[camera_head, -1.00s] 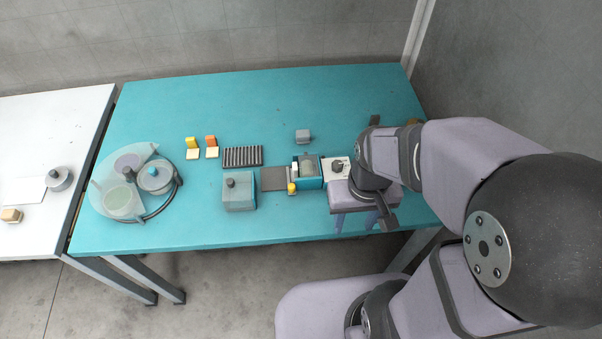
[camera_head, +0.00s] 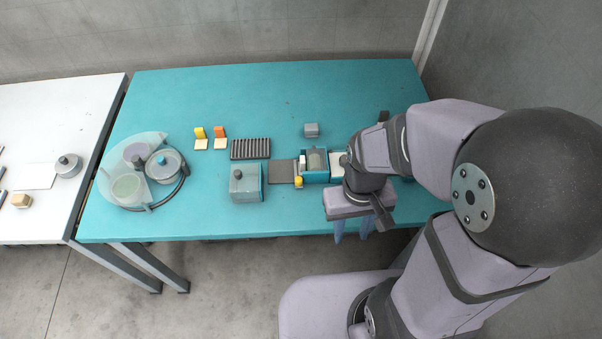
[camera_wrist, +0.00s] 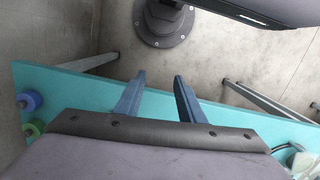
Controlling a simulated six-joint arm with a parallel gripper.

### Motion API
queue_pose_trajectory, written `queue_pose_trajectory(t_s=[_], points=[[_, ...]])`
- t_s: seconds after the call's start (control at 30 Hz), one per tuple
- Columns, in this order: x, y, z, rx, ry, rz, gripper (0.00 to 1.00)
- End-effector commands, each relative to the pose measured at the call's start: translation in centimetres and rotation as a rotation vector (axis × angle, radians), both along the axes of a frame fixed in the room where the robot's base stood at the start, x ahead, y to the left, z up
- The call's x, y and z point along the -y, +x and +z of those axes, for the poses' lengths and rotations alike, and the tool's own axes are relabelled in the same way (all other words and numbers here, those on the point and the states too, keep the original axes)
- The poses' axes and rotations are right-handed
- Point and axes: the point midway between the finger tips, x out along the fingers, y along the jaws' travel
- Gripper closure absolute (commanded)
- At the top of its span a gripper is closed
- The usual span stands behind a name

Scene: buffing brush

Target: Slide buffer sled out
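A small teal fixture (camera_head: 322,178) stands on the table in the head view. A grey block (camera_head: 317,159) sits in it, and a white plate (camera_head: 337,164) is at its right side. This looks like the buffer, but I cannot tell which part is the sled. My arm partly hides the right end of the white plate. My gripper (camera_head: 352,238) is at the table's front edge, right of and nearer than the fixture, pointing down. In the wrist view my gripper (camera_wrist: 159,77) has its two blue fingers apart with nothing between them.
A teal-and-grey box with a knob (camera_head: 244,186) and a dark flat pad (camera_head: 282,172) lie left of the fixture. A ribbed black rack (camera_head: 250,149), a grey block (camera_head: 311,130) and a round tray (camera_head: 182,190) with lidded pots are farther off. The table's back is clear.

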Motion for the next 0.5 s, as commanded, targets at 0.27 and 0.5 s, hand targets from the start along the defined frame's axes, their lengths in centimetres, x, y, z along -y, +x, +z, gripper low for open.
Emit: queue_pose_trajectory(t_s=[0.27,0.5], points=[[-4.1,4.0,-4.1,-0.105,-0.018,0.149,0.64],[-8.3,13.3,-5.5,-0.018,-0.032,-0.026,0.64]])
